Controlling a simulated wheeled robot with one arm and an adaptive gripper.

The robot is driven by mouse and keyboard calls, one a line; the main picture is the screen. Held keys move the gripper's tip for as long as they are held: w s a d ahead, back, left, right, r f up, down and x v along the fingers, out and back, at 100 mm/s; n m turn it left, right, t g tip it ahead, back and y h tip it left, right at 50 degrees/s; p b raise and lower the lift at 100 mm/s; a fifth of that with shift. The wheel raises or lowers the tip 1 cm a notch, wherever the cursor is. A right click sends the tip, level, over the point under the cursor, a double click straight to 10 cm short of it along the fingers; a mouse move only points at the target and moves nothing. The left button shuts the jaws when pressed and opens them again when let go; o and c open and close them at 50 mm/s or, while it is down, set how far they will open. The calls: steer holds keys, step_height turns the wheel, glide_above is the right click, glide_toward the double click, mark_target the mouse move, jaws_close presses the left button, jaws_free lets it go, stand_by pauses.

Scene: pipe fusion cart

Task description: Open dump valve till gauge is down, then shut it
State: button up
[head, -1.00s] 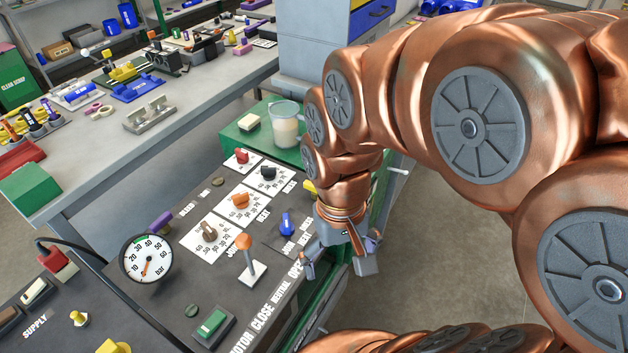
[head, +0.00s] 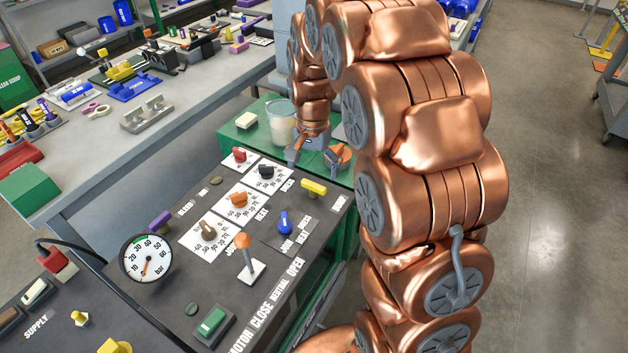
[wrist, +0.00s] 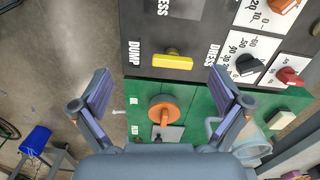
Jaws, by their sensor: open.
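The yellow valve handle (head: 314,187) sits at the panel's far right corner. In the wrist view the yellow handle (wrist: 172,62) lies crosswise beside the word DUMP. The pressure gauge (head: 146,258) stands at the panel's left edge. Its orange needle points down and slightly left, below the 10 mark; the exact reading is too small to tell. My gripper (wrist: 160,74) is open and empty, its two fingers wide apart, with the yellow handle and a round orange knob (wrist: 163,110) showing between them. In the head view my gripper (head: 314,156) is above the green box, beyond the yellow handle.
The panel also carries a lever with an orange knob (head: 242,241), a blue knob (head: 285,222), a purple handle (head: 160,221) and several dials. A clear jug (head: 281,122) and a pale block (head: 246,120) stand on the green box. Open floor lies to the right.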

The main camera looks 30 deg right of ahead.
steer(key=m, duration=0.2)
glide_above(313, 184)
step_height(313, 184, down, 3)
steer(key=shift+r, duration=0.15)
steer(key=shift+f+p, duration=1.2)
steer(key=shift+f, duration=2.65)
steer(key=c, duration=1.1)
